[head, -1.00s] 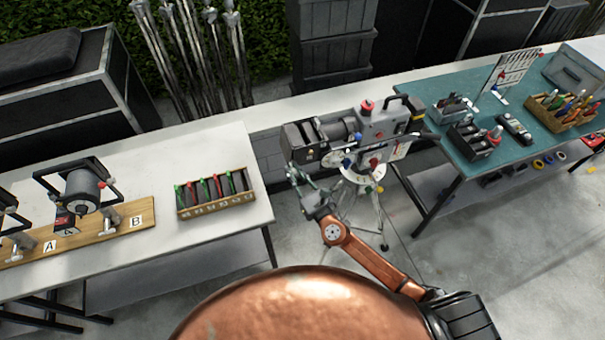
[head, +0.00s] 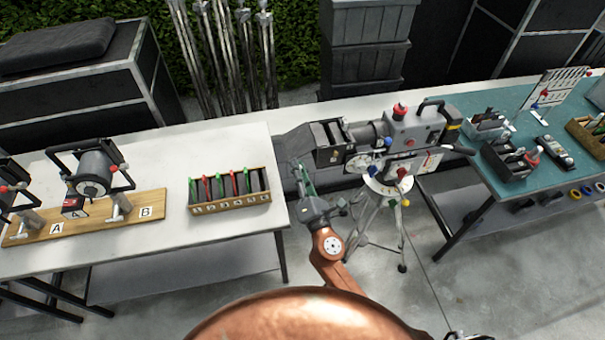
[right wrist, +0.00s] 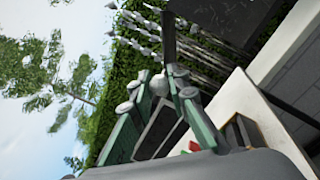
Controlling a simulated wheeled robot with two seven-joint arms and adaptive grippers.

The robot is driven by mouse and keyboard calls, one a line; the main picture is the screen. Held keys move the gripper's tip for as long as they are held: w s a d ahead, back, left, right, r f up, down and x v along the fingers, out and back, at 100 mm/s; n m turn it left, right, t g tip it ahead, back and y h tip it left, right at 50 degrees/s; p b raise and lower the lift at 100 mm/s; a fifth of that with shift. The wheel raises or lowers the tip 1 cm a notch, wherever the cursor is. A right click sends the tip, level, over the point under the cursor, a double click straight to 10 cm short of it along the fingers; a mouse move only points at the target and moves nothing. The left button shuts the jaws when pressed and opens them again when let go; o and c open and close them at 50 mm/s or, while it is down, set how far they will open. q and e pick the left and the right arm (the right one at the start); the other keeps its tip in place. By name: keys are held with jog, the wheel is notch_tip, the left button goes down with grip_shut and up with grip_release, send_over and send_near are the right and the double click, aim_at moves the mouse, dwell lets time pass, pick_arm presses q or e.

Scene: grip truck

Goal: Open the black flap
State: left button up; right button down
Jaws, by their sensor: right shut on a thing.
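The camera rig (head: 410,130) stands on a tripod between the two tables, with a black box-shaped front (head: 327,143) at its left end. My right gripper (head: 303,168) is just left of and below this front. In the right wrist view, the green-sided fingers of my right gripper (right wrist: 168,84) are closed on a thin dark plate, seen nearly edge-on, which looks like the black flap (right wrist: 168,38). How far the flap is swung is hard to tell in the head view. My left gripper is not in view.
The white table on the left holds a wooden rack (head: 230,205) of coloured-handled items and a lamp-like unit (head: 95,172) on a board. The teal table (head: 490,165) on the right holds tools. Concrete floor shows around the tripod (head: 400,235).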

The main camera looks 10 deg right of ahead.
jog(key=shift+a+r+m+h+b, duration=0.15)
jog(key=shift+r+m+h+b, duration=0.2)
jog(key=shift+m, duration=0.4)
jog(key=shift+a+r+m+h, duration=0.1)
jog(key=shift+r+m, duration=0.35)
jog(key=shift+m, duration=0.25)
jog(key=shift+a+r+m+h+b, duration=0.15)
jog(key=shift+r+m+h+b, duration=0.2)
jog(key=shift+m, duration=0.4)
jog(key=shift+r, duration=0.1)
jog(key=c, duration=1.8)
grip_release()
jog(key=shift+c, duration=0.2)
jog(key=shift+s, duration=0.1)
jog(key=shift+s+f, duration=0.2)
jog(key=shift+s, duration=0.1)
jog(key=v, duration=1.1)
jog(key=shift+f, duration=0.15)
